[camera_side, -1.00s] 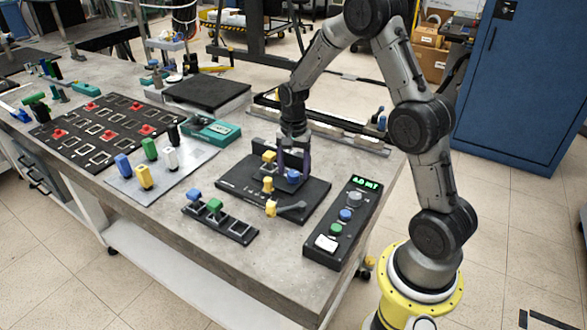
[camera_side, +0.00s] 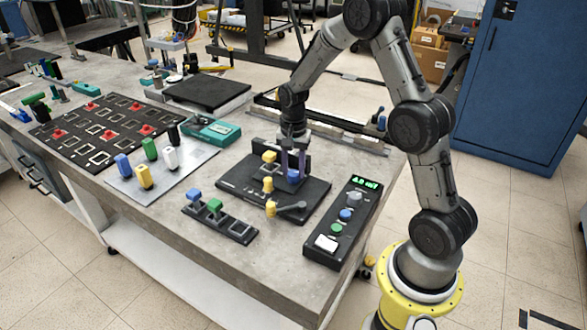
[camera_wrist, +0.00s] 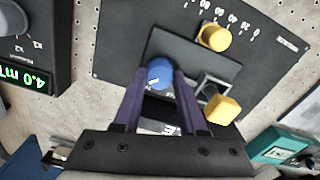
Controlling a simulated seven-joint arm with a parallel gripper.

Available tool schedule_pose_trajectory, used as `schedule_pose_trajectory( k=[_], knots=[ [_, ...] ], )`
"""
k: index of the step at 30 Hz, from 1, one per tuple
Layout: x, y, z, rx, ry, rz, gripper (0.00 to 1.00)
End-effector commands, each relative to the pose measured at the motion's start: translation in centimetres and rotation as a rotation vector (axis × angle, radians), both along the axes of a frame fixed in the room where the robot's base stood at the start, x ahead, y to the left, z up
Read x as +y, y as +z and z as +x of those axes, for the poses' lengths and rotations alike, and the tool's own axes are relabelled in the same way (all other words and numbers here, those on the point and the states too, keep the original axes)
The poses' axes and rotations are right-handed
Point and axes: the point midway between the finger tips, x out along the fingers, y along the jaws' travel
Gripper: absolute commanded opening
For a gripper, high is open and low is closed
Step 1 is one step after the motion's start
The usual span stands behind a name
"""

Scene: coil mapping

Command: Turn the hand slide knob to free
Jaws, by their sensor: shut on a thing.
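A blue knob (camera_wrist: 160,73) stands on the black board and shows in the side view too (camera_side: 293,175). I take it as the hand slide knob, though the lettering beside it is too small to read. My gripper (camera_side: 293,172) reaches down from above with its purple fingers on either side of the blue knob. In the wrist view the fingertips (camera_wrist: 163,78) are shut on it. A pale mark shows on the knob's top. The knob's lower part is hidden by the fingers.
A yellow cube (camera_wrist: 222,109) and a yellow round knob (camera_wrist: 214,37) with a printed scale are close to the gripper. A control box (camera_side: 343,217) with a green display stands at the right. A black slotted rack (camera_side: 237,228) lies in front.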

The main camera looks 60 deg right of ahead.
Motion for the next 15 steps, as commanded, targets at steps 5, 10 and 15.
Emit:
schedule_pose_trajectory(
  k=[5,10,15],
  knots=[
    [-0.01,0.06,0.0,0.0,0.058,0.0,0.0],
    [0.0,0.08,0.0,0.0,0.17,0.0,0.0],
    [0.01,0.11,0.02,0.0,0.322,0.0,0.0]
  ],
)
